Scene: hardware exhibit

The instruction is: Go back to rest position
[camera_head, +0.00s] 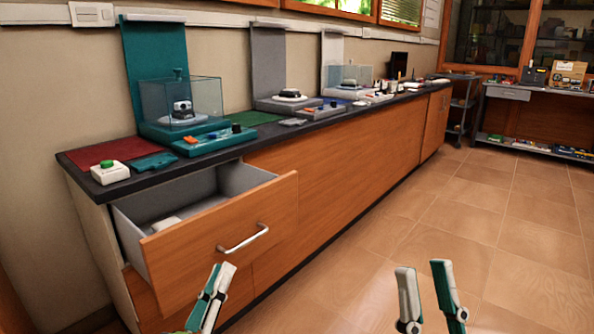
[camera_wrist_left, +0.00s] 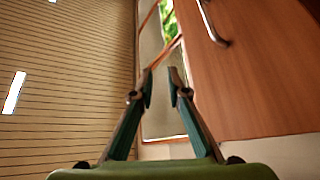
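My left gripper (camera_head: 222,270) is at the lower left of the head view, in front of the open drawer (camera_head: 220,240). In the left wrist view the left gripper (camera_wrist_left: 161,78) has a gap between its fingertips, with nothing between them. My right gripper (camera_head: 422,268) is at the lower middle right, over the floor. Its two fingers stand apart and it is empty. Both grippers point up and away. A whitish object (camera_head: 166,224) lies in the drawer, partly hidden by the drawer front.
The long counter (camera_head: 290,137) carries a glass case (camera_head: 190,100), a white box with a green button (camera_head: 109,172), a red mat (camera_head: 103,151) and several exhibits. The drawer juts out into the room. The tiled floor (camera_head: 480,220) to the right is clear. A shelf table (camera_head: 540,92) stands far right.

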